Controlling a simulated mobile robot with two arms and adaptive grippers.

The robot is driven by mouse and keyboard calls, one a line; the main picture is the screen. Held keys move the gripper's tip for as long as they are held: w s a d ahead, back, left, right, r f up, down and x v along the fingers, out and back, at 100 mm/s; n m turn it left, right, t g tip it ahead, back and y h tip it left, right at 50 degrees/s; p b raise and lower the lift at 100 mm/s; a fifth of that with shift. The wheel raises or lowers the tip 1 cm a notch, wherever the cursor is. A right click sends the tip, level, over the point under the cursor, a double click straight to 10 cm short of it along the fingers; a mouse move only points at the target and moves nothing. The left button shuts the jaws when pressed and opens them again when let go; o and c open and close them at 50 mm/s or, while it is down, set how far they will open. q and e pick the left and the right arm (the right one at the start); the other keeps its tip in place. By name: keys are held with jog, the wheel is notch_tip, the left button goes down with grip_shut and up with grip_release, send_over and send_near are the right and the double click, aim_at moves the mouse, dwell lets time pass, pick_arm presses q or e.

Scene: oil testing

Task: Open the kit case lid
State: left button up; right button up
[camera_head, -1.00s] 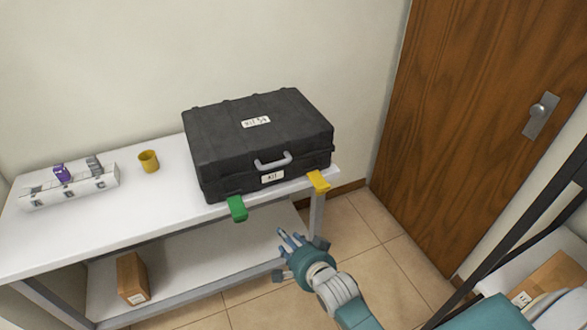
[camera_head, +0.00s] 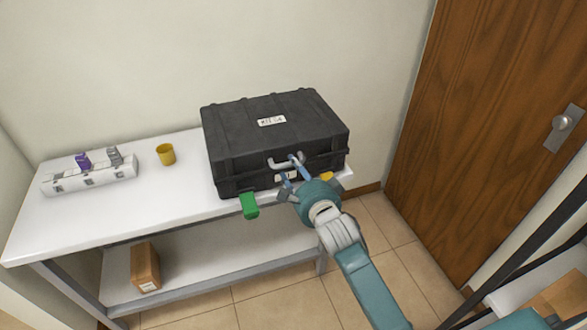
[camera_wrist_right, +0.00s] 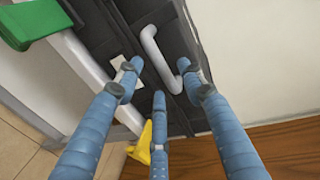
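The black kit case (camera_head: 232,140) lies shut on the right end of the white table (camera_head: 110,213), its labelled lid down. Its grey handle (camera_head: 278,163) is on the front face; it also shows in the right wrist view (camera_wrist_right: 152,45). My right gripper (camera_head: 290,173) is at the case's front, with its fingers close to the handle. In the wrist view the blue fingers (camera_wrist_right: 160,82) are spread apart, near the handle's lower end; contact cannot be told. The right gripper partly hides the front label. My left gripper is not in view.
A green bracket (camera_head: 250,205) and a yellow bracket (camera_head: 327,176) sit at the table's front edge. A yellow cup (camera_head: 166,154) and a white rack (camera_head: 105,177) stand left of the case. A brown box (camera_head: 145,268) is on the lower shelf.

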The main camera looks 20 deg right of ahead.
jog(key=shift+w+f, duration=0.1)
jog(key=shift+w, duration=0.45)
